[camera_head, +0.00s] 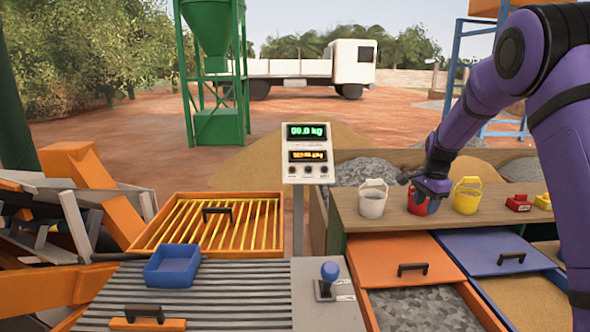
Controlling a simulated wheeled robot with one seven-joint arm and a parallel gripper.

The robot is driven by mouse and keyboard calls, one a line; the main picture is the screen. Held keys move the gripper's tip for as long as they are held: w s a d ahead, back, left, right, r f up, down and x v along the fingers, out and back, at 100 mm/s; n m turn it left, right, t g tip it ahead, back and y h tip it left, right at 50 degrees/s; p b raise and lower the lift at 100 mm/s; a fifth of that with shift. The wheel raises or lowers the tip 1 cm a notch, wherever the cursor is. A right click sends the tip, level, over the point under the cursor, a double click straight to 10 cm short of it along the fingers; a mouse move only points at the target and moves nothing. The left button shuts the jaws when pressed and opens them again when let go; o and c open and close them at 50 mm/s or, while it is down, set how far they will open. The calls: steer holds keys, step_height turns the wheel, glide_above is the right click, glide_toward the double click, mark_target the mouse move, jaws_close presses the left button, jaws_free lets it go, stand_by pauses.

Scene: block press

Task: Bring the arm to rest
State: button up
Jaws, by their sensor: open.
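My purple arm reaches in from the right side of the head view. I cannot tell whether the gripper touches the bucket. The fingers are small and dark here, with nothing seen held between them.
Small red (518,203) and yellow scoops sit further right. A display post (308,155) stands left of the shelf. A blue tray (172,266) rests on the slatted surface.

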steer(key=s+a+r+n+t, duration=0.1)
steer(key=s+a+r+n, duration=0.25)
steer(key=s+r, duration=0.65)
steer(key=s+a+r+n+t, duration=0.15)
steer(key=s+r+n, duration=0.25)
steer(key=s+r, duration=0.6)
steer(key=s+a+f+n+t, duration=0.1)
steer(key=s+a+n, duration=0.2)
steer(key=s, duration=2.1)
steer(key=n, duration=0.3)
steer(key=shift+s+a+n, duration=0.15)
steer(key=shift+s+n, duration=0.2)
steer(key=shift+t, duration=0.25)
